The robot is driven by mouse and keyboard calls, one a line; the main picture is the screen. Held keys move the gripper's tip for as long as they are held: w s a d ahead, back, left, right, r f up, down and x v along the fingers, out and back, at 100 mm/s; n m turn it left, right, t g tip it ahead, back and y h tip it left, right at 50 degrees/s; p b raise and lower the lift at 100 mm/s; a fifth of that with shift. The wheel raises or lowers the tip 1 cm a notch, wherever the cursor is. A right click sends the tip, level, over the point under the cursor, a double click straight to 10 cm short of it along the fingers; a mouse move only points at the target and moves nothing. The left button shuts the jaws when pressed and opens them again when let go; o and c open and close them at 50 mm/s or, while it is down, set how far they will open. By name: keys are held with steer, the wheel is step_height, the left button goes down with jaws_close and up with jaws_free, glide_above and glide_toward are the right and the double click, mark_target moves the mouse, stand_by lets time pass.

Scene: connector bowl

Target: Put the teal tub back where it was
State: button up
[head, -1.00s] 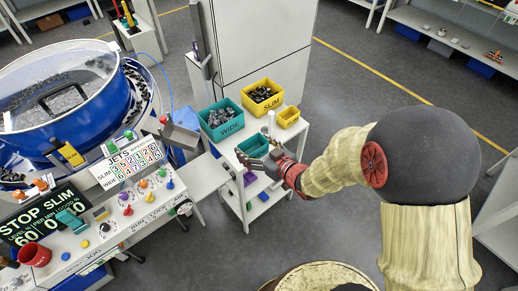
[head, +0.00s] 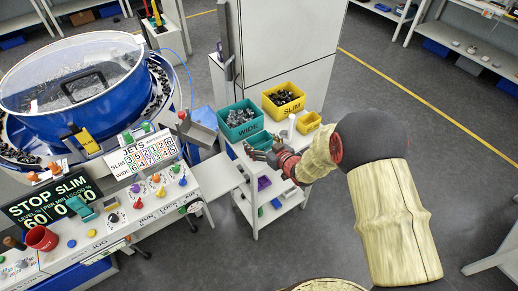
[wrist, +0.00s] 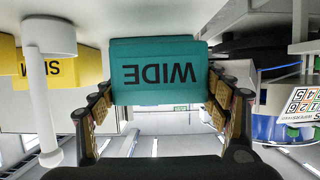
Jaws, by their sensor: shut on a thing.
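The small teal tub (head: 260,140) is in my gripper (head: 277,157) at the white stand's top, just in front of the large teal WIDE bin (head: 241,136). In the wrist view, which is upside down, a teal face marked WIDE (wrist: 155,92) fills the space between my fingers (wrist: 160,110). The finger pads lie against its two sides. It looks level. My gripper is shut on the tub. Its contents are hidden, and I cannot tell whether its base touches the stand top.
The yellow SLIM bin (head: 285,113) and a small yellow tub (head: 308,123) stand on the same white stand (head: 292,203). A white post (head: 291,125) rises close to my gripper's right; it also shows in the wrist view (wrist: 50,90). A lower shelf holds purple items (head: 264,183).

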mark_target(256, 145)
steer(key=shift+w+a+f+b, duration=0.1)
steer(key=shift+f+b, duration=0.1)
steer(key=shift+f, duration=0.4)
steer(key=shift+w+d+f+b, duration=0.1)
steer(key=shift+f+b, duration=0.15)
steer(key=shift+f, duration=0.4)
steer(key=shift+w+a+f+b, duration=0.1)
steer(key=shift+f+b, duration=0.1)
steer(key=shift+f, duration=0.4)
steer(key=shift+f, duration=0.25)
steer(key=o, duration=1.2)
steer(key=shift+r, duration=0.1)
steer(key=shift+c, duration=0.2)
steer(key=shift+r, duration=0.25)
steer(key=p+v, duration=0.2)
steer(key=v, duration=1)
